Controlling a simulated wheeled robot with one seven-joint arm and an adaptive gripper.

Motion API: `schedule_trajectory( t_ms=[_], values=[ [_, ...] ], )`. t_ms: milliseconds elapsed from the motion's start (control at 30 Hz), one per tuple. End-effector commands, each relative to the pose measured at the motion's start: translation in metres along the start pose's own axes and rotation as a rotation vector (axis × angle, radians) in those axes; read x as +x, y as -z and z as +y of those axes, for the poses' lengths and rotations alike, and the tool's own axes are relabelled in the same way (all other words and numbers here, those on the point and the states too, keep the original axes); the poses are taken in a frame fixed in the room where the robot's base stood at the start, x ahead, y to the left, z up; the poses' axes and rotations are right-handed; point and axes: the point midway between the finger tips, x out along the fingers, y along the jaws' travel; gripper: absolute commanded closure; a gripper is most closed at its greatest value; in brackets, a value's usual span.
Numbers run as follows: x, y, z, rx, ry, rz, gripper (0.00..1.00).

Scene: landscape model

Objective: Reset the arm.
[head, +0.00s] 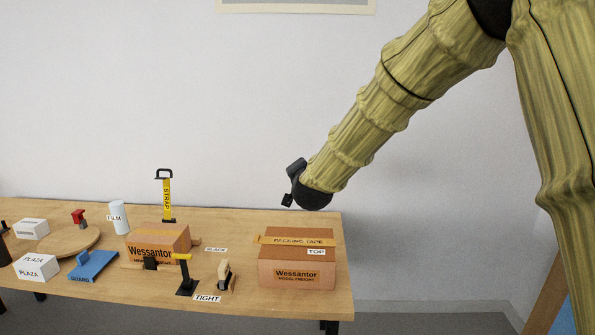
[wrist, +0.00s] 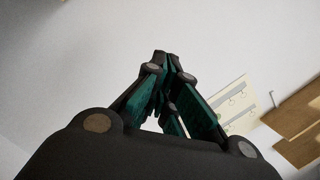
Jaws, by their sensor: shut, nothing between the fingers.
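My arm, in a yellow-green ribbed sleeve, reaches down from the upper right in the head view. Its dark wrist end hangs in the air above the back right of the table; the fingers are not clear there. In the wrist view my gripper (wrist: 168,68) is shut with its fingertips together and nothing between them. It points toward a pale wall and touches nothing that I can see.
Below is a wooden table (head: 110,290). A taped Wessantor box (head: 297,270) stands at its right end, nearest my arm. Another Wessantor box (head: 158,243), a yellow strap stand (head: 167,200), a film roll (head: 118,217) and white boxes (head: 36,268) stand further left. The air above is clear.

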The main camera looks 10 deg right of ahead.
Motion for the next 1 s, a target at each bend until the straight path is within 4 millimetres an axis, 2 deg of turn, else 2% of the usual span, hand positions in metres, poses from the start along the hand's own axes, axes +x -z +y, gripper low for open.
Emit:
schedule_trajectory(
  t_ms=[67,167,267,367,533,767,1000],
  values=[
    [-0.002,-0.004,0.006,-0.005,-0.007,-0.005,1.0],
    [-0.002,-0.016,0.028,-0.028,-0.034,-0.026,1.0],
    [-0.005,-0.038,0.07,-0.07,-0.082,-0.066,1.0],
    [-0.012,-0.065,0.12,-0.124,-0.139,-0.119,1.0],
    [-0.034,-0.109,0.205,-0.216,-0.234,-0.218,1.0],
    [-0.083,-0.166,0.316,-0.336,-0.354,-0.372,1.0],
    [-0.158,-0.218,0.42,-0.452,-0.466,-0.552,1.0]
  ],
)
